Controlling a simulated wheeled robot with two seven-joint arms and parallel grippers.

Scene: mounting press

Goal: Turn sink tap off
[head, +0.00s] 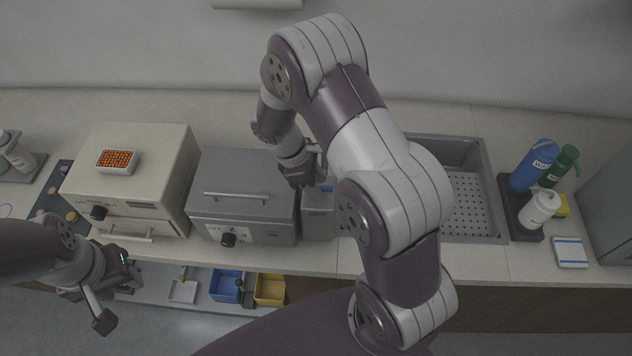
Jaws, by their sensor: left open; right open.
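The grey metal sink (482,165) is set into the counter right of centre, with a perforated basin floor. My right arm crosses in front of its left part. I cannot make out the tap; it may be behind that arm. My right gripper (312,170) is over the counter behind a small grey box and left of the sink. It is small and partly hidden by my arm, and I see nothing held in it. My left gripper (117,298) is open and empty at the lower left, in front of the counter edge.
A cream machine (140,160) and a grey machine (245,180) stand left of the small grey box (317,222). Blue (533,168), green (563,162) and white (538,208) bottles stand right of the sink. Blue (226,287) and yellow (270,290) bins sit below the counter front.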

